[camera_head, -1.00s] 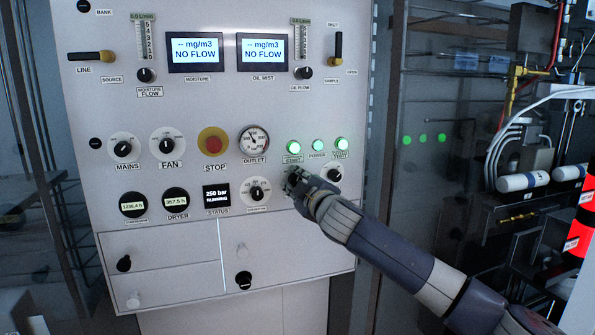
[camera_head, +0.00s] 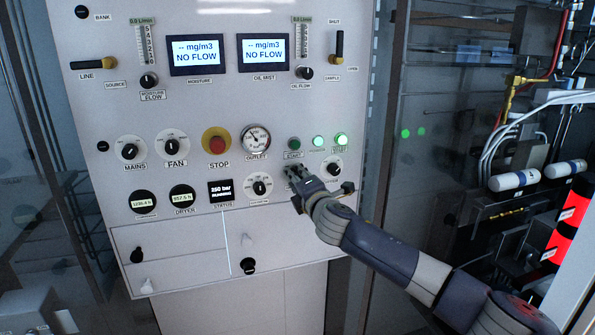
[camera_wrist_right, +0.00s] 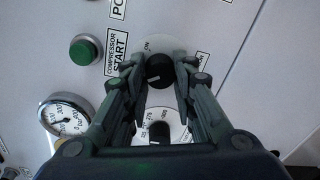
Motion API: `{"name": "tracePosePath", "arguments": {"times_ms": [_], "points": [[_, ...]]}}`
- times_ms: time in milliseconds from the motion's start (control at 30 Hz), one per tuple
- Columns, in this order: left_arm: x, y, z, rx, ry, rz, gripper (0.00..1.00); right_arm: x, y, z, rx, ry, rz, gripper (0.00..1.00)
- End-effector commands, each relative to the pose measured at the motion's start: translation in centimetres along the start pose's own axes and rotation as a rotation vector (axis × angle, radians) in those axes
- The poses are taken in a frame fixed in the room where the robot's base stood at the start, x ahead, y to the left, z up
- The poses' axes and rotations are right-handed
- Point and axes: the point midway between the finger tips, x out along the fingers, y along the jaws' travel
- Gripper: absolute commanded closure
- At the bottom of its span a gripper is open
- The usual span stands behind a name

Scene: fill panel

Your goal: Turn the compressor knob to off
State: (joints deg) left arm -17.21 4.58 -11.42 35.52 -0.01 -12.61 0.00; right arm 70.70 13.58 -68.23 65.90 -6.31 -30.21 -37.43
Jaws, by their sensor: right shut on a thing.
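The compressor knob (camera_wrist_right: 159,72) is a black round knob on a pale dial plate, with "ON" lettered beside it in the right wrist view. My right gripper (camera_wrist_right: 161,66) has its fingers on either side of this knob and is shut on it. In the head view my right gripper (camera_head: 291,173) is at the panel below the green start button (camera_head: 294,144) and hides the knob. The button, labelled "COMPRESSOR START" in the wrist view (camera_wrist_right: 86,50), is unlit. My left gripper is not in view.
Another dial knob (camera_head: 260,187) sits just left of my gripper and a further knob (camera_head: 333,168) to its right. The outlet gauge (camera_head: 256,139) and red stop button (camera_head: 217,144) are farther left. Pipes and cylinders (camera_head: 515,181) stand at the right.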

Motion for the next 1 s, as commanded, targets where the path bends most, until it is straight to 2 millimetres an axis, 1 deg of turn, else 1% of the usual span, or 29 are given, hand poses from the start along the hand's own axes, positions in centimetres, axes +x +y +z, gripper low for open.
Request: {"name": "tracePosePath", "arguments": {"times_ms": [33,200,400,967,1000], "points": [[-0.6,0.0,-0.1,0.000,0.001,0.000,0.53,0.0,0.5,0.3,-0.033,-0.005,0.002,0.99],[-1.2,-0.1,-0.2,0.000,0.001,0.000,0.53,0.0,0.4,0.3,-0.127,-0.009,0.001,0.99],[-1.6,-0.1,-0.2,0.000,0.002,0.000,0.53,0.0,0.3,0.3,-0.191,-0.013,-0.001,0.99],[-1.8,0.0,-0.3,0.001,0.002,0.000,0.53,0.1,0.4,0.4,-0.219,-0.015,0.000,0.99],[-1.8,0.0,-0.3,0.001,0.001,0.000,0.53,0.1,0.4,0.4,-0.219,-0.015,0.001,0.68]]}}
